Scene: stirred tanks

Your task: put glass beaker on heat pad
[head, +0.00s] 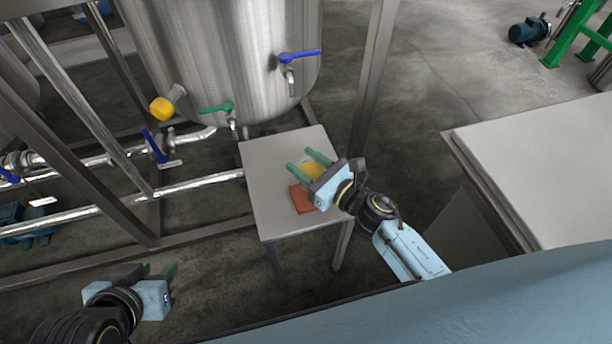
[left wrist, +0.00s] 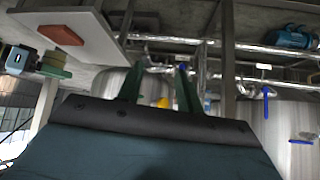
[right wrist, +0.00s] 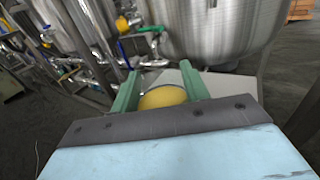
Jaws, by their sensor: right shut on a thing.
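The glass beaker (right wrist: 163,98) holds something yellow and sits between the green fingers of my right gripper (right wrist: 160,80). In the head view the beaker (head: 312,170) is over the small grey table, partly hidden by my right gripper (head: 306,162); I cannot tell whether it touches the tabletop. The heat pad, a reddish-brown square (head: 301,199), lies on the table just nearer to me than the beaker, partly covered by the gripper body. It also shows in the left wrist view (left wrist: 61,35). My left gripper (head: 157,270) is open and empty, low at the left, away from the table.
The small grey table (head: 266,160) stands under a steel tank (head: 215,60) with a green-handled valve (head: 217,108) near its back edge. Pipes and frame posts (head: 75,105) fill the left. A large pale worktop (head: 550,170) stands at right. The table's left side is clear.

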